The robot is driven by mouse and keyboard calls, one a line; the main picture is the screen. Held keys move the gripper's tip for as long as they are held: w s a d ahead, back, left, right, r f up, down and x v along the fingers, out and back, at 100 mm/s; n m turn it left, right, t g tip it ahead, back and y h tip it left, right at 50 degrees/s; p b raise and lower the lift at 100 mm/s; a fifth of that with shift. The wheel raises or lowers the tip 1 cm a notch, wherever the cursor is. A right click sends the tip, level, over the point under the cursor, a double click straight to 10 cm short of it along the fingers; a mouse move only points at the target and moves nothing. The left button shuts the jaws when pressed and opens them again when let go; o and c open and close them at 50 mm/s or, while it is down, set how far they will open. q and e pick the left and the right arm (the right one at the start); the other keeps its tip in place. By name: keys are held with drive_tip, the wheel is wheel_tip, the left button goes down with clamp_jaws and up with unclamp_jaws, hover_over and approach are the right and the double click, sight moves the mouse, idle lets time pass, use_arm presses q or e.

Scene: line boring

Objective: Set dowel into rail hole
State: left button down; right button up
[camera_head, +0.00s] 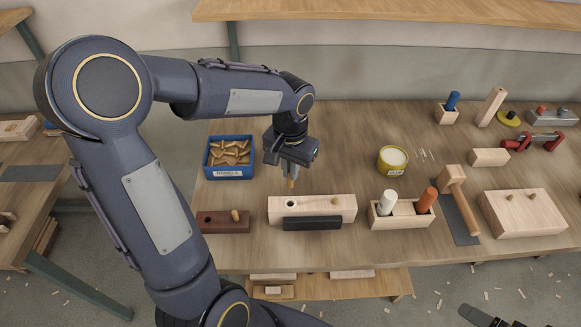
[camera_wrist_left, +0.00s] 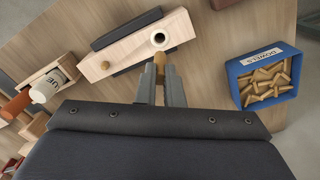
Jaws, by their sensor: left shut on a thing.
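The pale wooden rail (camera_head: 313,214) lies on the bench, with an open round hole (camera_head: 291,204) near its left end and a short dowel stub (camera_head: 335,199) toward its right. My left gripper (camera_head: 291,176) is shut on a wooden dowel (camera_head: 291,184), which points down above the rail, close to the hole. In the left wrist view the held dowel (camera_wrist_left: 160,60) is between the fingertips (camera_wrist_left: 160,72), beside the ringed hole (camera_wrist_left: 160,39) in the picture; it appears apart from it. My right gripper (camera_head: 490,318) shows only partly at the bottom edge, its jaws unclear.
A blue bin (camera_head: 230,172) of dowels stands behind left. A dark brown block (camera_head: 212,222) with a dowel is left of the rail. A black block (camera_head: 313,223) sits against the rail's front.

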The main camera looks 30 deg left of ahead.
sight(291, 186)
use_arm(q)
drive_tip(key=shift+f+b, duration=2.45)
drive_tip(key=shift+f, duration=0.85)
drive_tip(key=shift+f+b, duration=1.8)
drive_tip(key=shift+f, duration=0.3)
drive_tip(key=c, duration=1.5)
unclamp_jaws()
drive_tip(key=shift+o, duration=0.2)
drive_tip(key=shift+r+p, duration=3.3)
drive_tip(key=shift+r, duration=0.8)
